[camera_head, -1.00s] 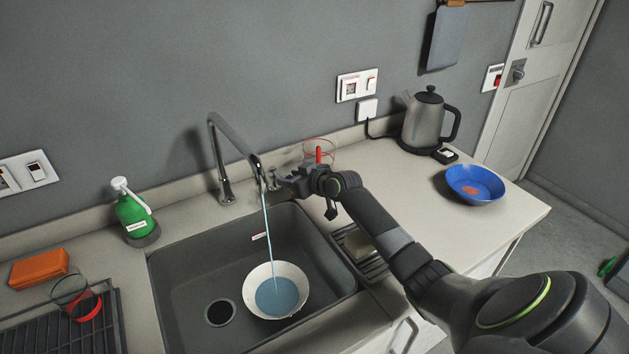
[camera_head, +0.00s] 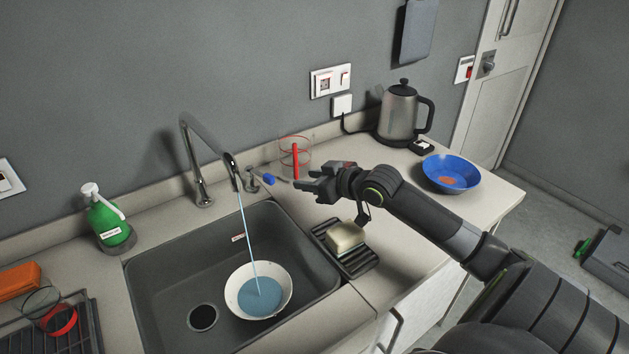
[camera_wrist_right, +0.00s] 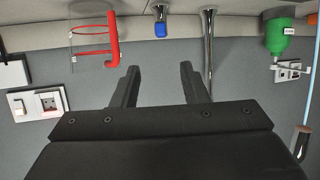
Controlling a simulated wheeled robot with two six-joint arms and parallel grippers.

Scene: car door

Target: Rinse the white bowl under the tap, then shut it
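The white bowl (camera_head: 238,290) sits in the dark sink (camera_head: 165,270), right of the drain, with blue water in it. A thin stream runs from the chrome tap (camera_head: 190,165) into the bowl. The tap's small handle (camera_head: 253,181), with a blue end (camera_head: 269,178), stands right of the spout. My right gripper (camera_head: 300,186) is just right of the handle, apart from it and empty. In the right wrist view its two fingers (camera_wrist_right: 158,75) are spread, and the blue handle end (camera_wrist_right: 162,30) shows beyond the gap between them. My left gripper is out of view.
A clear cup with a red handle (camera_head: 296,160) stands close behind my right gripper. A sponge on a black rack (camera_head: 345,238) lies below my arm. The kettle (camera_head: 398,115) and blue bowl (camera_head: 470,172) are to the right, the green bottle (camera_head: 104,220) to the left.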

